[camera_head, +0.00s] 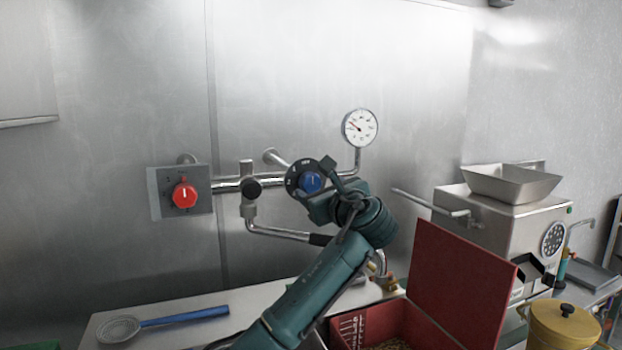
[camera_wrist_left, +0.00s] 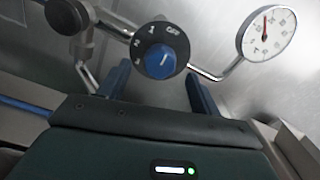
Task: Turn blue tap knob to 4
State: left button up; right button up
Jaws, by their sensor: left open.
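The blue tap knob (camera_head: 311,182) sits on a round black dial on the pipework at the back wall. In the left wrist view the blue knob (camera_wrist_left: 161,62) shows a short white mark that seems to point near OFF; some numbers stand around the dial's left side. My left gripper (camera_head: 317,182) is open right in front of the dial and partly covers it in the head view. In the left wrist view its two blue fingers (camera_wrist_left: 158,86) stand apart, left and right of the knob's lower side. I see no clear contact. My right gripper is not in view.
A pressure gauge (camera_head: 360,127) stands above right of the knob. A red knob (camera_head: 184,195) on a grey plate is to the left, with a black-capped valve (camera_head: 252,188) between. A red box with open lid (camera_head: 462,287) and a steel grinder (camera_head: 500,225) are at the right.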

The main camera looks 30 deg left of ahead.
aim_at(313, 184)
pick_arm(q)
jog(key=x, duration=0.4)
jog(key=shift+w+a+p, duration=0.1)
jog(key=shift+p, duration=0.3)
jog(key=shift+w+a, duration=0.35)
jog(key=shift+a, duration=0.05)
jog(key=shift+c, duration=0.5)
jog(key=c, duration=0.9)
